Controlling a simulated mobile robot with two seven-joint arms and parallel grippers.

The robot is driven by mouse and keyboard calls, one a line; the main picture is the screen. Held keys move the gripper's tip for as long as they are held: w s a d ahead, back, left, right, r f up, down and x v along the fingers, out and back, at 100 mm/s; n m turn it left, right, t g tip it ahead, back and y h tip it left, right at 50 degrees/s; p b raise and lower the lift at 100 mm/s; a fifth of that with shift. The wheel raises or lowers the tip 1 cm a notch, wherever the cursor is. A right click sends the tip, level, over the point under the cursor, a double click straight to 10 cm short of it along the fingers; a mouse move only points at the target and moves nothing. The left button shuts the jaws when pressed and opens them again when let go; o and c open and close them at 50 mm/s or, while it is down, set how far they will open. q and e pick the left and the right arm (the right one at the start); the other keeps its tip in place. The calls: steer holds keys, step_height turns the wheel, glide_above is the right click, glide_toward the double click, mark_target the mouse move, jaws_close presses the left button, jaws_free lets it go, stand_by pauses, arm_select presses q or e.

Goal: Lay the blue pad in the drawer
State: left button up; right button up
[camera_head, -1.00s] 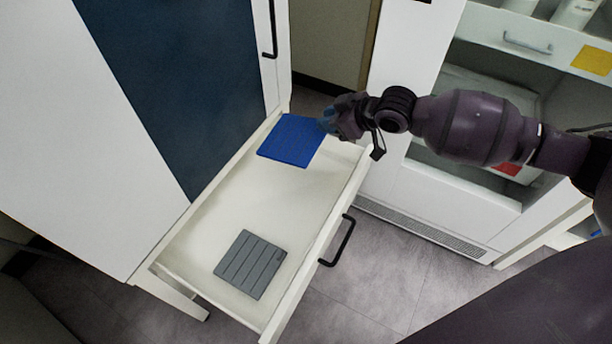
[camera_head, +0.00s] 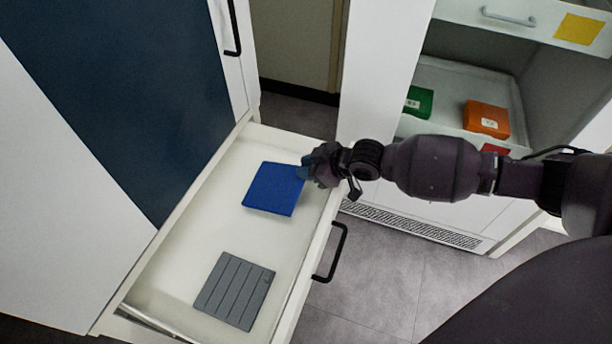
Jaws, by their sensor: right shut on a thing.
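The blue pad (camera_head: 273,188) is a flat square slab over the far half of the open white drawer (camera_head: 165,290). My right gripper (camera_head: 307,172) is shut on the pad's right edge, with the arm coming in from the right across the drawer's front wall. The pad lies roughly flat; I cannot tell whether it touches the drawer floor. A grey ribbed pad (camera_head: 234,290) lies in the near part of the drawer, apart from the blue pad. My left gripper is not in view.
The drawer's black handle (camera_head: 333,252) is on its right side. A dark blue door panel (camera_head: 110,90) stands to the left. An open cabinet at right holds a green box (camera_head: 419,101) and an orange box (camera_head: 487,119). Grey floor is clear below.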

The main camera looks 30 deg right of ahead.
step_height(320, 180, down, 4)
steer(key=shift+r+b, duration=0.1)
steer(key=shift+b, duration=0.45)
steer(key=shift+r, duration=0.2)
steer(key=shift+f, duration=0.1)
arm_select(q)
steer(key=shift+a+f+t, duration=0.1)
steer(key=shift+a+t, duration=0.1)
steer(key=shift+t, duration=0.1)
arm_select(e)
steer(key=o, duration=0.9)
steer(key=shift+r, duration=0.2)
steer(key=p+v, duration=0.4)
steer(key=v, duration=0.6)
steer(key=shift+s+d+r, duration=0.15)
steer(key=shift+r, duration=0.15)
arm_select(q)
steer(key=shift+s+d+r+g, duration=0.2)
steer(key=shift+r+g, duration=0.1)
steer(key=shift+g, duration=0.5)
arm_select(e)
steer(key=shift+s+d+r, duration=0.25)
steer(key=shift+s+d, duration=0.05)
steer(key=shift+s, duration=0.25)
